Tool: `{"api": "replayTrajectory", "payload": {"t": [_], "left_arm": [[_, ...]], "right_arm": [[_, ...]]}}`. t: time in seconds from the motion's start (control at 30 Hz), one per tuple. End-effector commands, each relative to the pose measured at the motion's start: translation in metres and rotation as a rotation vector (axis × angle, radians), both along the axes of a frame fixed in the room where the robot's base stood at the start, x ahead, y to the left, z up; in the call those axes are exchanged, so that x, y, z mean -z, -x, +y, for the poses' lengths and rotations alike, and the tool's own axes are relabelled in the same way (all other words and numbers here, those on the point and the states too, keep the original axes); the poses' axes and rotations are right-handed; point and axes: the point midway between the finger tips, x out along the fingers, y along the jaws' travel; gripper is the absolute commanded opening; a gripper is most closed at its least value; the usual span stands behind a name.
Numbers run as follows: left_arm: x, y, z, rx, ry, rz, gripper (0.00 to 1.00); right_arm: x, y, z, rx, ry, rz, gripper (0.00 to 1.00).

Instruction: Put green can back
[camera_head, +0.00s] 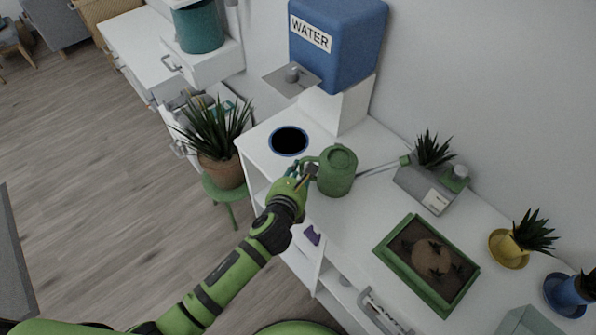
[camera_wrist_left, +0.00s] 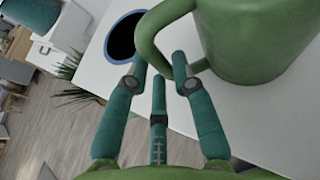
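The green can (camera_head: 337,172) is a watering can with a loop handle on its left and a long thin spout to the right. It is upright over the white desk (camera_head: 375,235); I cannot tell whether its base touches the top. My left gripper (camera_head: 304,174) is at its handle. In the left wrist view, the fingers of my left gripper (camera_wrist_left: 160,68) close in from both sides of the handle of the can (camera_wrist_left: 250,42), one finger inside the loop. My right gripper is not in view.
A blue water dispenser (camera_head: 338,42) stands behind, its tap above a blue-rimmed dark round opening (camera_head: 289,141). A grey planter (camera_head: 425,188) is near the spout. A green soil tray (camera_head: 397,277) lies in front right. A potted plant (camera_head: 221,170) stands left on a green stool.

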Motion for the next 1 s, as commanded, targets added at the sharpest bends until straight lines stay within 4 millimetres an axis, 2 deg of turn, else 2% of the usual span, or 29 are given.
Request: {"api": "replayTrajectory", "payload": {"t": [0.3,0.43,0.57,0.8,1.0], "left_arm": [[0.000,0.000,0.000,0.000,0.000,0.000,0.44],[-0.007,0.000,0.000,0.000,0.000,-0.002,0.44],[-0.011,0.017,0.003,0.001,-0.002,0.001,0.44],[-0.030,0.065,0.012,0.001,-0.001,0.002,0.44],[-0.044,0.096,0.018,0.000,-0.001,0.000,0.44]], "right_arm": [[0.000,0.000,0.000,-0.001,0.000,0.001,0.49],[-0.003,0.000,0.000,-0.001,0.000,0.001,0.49],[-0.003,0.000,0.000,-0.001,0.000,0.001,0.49],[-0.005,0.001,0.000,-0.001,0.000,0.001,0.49],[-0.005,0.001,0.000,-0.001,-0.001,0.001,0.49]]}}
